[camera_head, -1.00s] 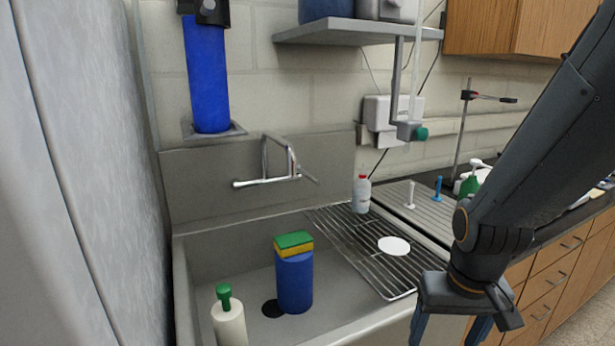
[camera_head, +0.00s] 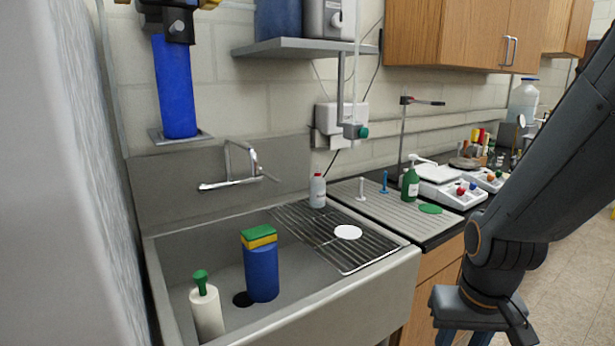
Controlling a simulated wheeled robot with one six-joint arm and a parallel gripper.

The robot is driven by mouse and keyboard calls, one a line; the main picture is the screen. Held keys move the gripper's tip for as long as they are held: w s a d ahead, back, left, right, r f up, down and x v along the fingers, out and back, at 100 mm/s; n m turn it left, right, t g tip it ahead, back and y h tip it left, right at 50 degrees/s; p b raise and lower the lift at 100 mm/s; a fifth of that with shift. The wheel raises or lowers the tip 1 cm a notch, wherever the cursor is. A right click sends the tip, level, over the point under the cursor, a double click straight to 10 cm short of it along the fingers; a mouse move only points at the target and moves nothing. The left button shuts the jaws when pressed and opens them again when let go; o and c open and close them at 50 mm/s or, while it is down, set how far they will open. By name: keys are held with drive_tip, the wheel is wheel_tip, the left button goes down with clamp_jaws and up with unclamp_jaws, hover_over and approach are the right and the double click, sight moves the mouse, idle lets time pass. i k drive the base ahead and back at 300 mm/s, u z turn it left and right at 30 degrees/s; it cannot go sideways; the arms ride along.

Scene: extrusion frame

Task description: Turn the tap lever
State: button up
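The chrome tap (camera_head: 241,160) is mounted on the sink's back panel. It has an arched pipe and a horizontal bar reaching left. A thin lever (camera_head: 270,178) sticks out at its right end. My gripper (camera_head: 464,338) is at the bottom right edge, pointing down, in front of the counter and well apart from the tap. Its two blue fingers are spread with a gap between them, and nothing shows in the gap. The fingertips are cut off by the frame edge.
The steel sink (camera_head: 340,300) holds a blue cylinder (camera_head: 262,272) with a sponge (camera_head: 259,237) on top and a white bottle (camera_head: 207,312). A wire rack (camera_head: 350,250) covers its right side, with a small bottle (camera_head: 318,190) behind. A shelf (camera_head: 300,47) hangs above.

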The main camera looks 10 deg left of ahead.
sight(260, 171)
drive_tip(key=z, duration=0.8)
drive_tip(key=i, duration=0.9)
drive_tip(key=u, duration=1.8)
